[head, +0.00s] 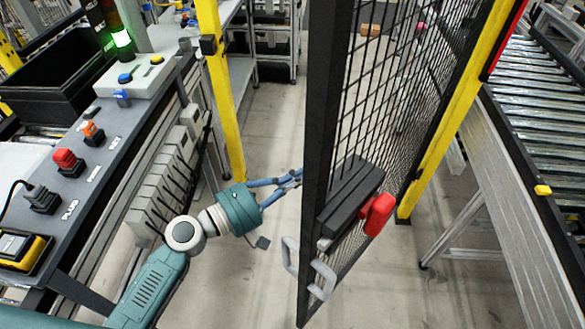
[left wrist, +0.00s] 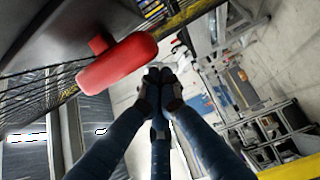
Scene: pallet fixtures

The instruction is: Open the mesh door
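The mesh door (head: 400,90) has a black frame and stands swung open toward me, its free edge nearest and its far side by the right yellow post (head: 440,130). It carries a black latch box (head: 350,195), a red knob (head: 378,215) and grey handles (head: 322,280). The red knob also shows large in the left wrist view (left wrist: 118,62). My left gripper (head: 299,174) is at the left of the door's free edge, above the handles. Its blue fingers meet at the tips (left wrist: 161,78) with nothing seen between them. The right gripper is out of view.
A left yellow post (head: 222,90) stands across the doorway. A grey control bench (head: 100,190) with buttons is at the left. A roller conveyor (head: 535,110) runs along the right. Shelving (head: 272,45) stands beyond. Floor is clear between the bench and the door.

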